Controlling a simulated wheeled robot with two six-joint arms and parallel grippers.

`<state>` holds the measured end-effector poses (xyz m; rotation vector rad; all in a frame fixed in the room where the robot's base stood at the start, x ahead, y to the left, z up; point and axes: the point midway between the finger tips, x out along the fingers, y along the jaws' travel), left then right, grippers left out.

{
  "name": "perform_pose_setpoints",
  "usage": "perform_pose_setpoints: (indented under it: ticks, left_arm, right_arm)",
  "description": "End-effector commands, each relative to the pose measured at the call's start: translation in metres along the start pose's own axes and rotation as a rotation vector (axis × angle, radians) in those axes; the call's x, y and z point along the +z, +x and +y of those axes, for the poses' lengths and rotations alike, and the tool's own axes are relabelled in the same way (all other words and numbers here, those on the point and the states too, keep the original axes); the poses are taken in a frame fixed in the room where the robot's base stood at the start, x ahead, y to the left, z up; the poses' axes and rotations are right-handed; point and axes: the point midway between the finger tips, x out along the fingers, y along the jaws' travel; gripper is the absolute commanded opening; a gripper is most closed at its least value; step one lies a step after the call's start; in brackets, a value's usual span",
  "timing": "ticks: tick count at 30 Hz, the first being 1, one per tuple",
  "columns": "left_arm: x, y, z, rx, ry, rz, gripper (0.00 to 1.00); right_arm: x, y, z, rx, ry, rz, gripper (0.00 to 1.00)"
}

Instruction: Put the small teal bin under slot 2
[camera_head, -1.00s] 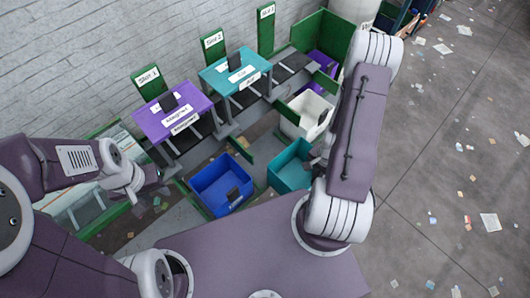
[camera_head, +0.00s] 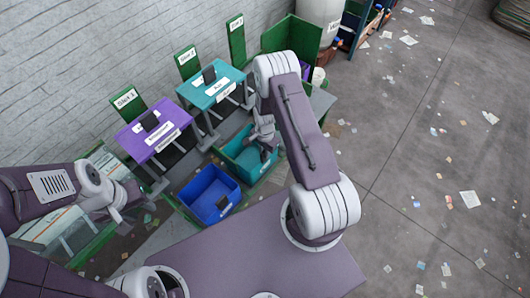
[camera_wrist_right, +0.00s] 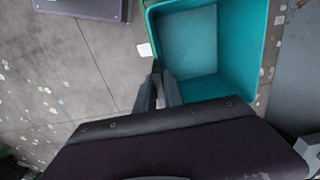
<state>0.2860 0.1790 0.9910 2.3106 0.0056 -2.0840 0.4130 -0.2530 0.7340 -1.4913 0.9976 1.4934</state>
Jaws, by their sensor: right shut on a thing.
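The small teal bin (camera_head: 256,167) is upright and empty, in front of the teal table (camera_head: 212,88) and to the right of the blue bin. In the right wrist view its inside (camera_wrist_right: 236,50) fills the upper right. My right gripper (camera_head: 263,132) is at the bin's rim, and its fingers (camera_wrist_right: 163,88) are shut on the wall. I cannot tell if the bin touches the floor. The slot 2 sign (camera_head: 188,60) stands behind the teal table. My left gripper (camera_head: 118,213) is far to the left, away from the bin; its fingers are unclear.
A blue bin (camera_head: 222,203) sits left of the teal bin. The purple table (camera_head: 148,131) stands behind it, by the slot 1 sign (camera_head: 127,97). The slot 3 sign (camera_head: 236,24) and a green enclosure (camera_head: 292,35) are further back. Open floor lies to the right.

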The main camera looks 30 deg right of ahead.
Motion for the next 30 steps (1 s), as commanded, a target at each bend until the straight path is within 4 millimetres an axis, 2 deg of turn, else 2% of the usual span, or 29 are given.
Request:
perform_pose_setpoints:
  ticks: [3,12,13,15,24,27,30]
  left_arm:
    - [0.0,-0.002,0.0,0.0,0.0,0.0,0.36]
    - [0.0,0.003,0.0,0.0,0.0,0.0,0.36]
    - [0.0,0.003,0.0,0.0,0.0,0.0,0.36]
    - [0.0,0.001,0.0,0.0,0.0,0.0,0.36]
    - [0.0,0.0,0.0,0.0,0.0,0.0,0.36]
    - [0.0,-0.002,0.0,0.0,0.0,0.0,0.36]
    - [0.0,-0.001,0.0,0.0,0.0,0.0,0.36]
  right_arm:
    - [-0.001,0.009,-0.001,-0.002,0.0,0.001,0.0]
    - [-0.001,0.013,0.0,-0.003,0.0,0.002,0.0]
    - [-0.001,0.013,0.0,-0.002,0.0,0.002,0.15]
    - [-0.001,0.012,0.0,-0.002,0.0,0.002,0.34]
    - [-0.001,0.011,0.0,-0.002,0.0,0.001,0.34]
    - [-0.001,0.004,-0.001,-0.004,0.0,0.002,0.34]
    - [-0.001,-0.013,-0.001,-0.005,0.0,0.003,0.34]
